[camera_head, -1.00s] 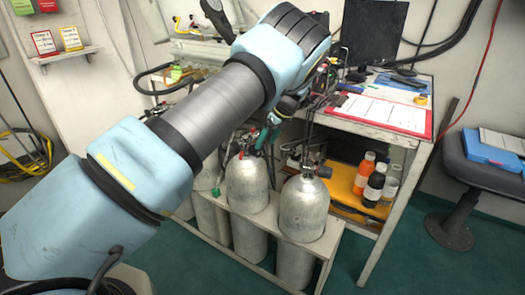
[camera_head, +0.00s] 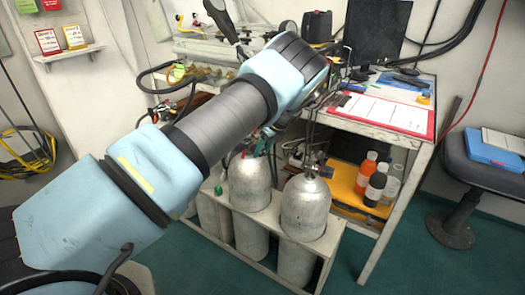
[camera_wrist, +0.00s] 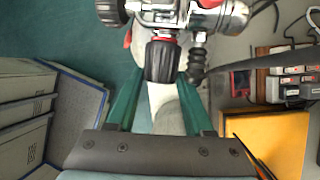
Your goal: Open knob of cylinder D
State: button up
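Several grey gas cylinders stand in a rack in the head view, among them a middle one (camera_head: 250,185) and a right one (camera_head: 304,207). I cannot read which is D. In the wrist view a black ribbed knob (camera_wrist: 162,61) sits on a metal valve (camera_wrist: 195,16) with a red ring, above a pale cylinder. My gripper (camera_wrist: 160,78) is open, its two green fingers on either side of the knob's near end; contact is not clear. In the head view my gripper (camera_head: 265,140) is by the middle cylinder's top, partly hidden by my arm.
The pale rack (camera_head: 285,262) holds the cylinders. A table (camera_head: 425,85) with a red-edged clipboard (camera_head: 388,113) stands to the right, bottles (camera_head: 375,186) on its yellow-topped lower shelf. Hoses and the air panel (camera_head: 200,50) lie behind my arm. Green floor is free in front.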

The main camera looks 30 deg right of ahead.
grip_shut()
jog(key=shift+h, duration=0.3)
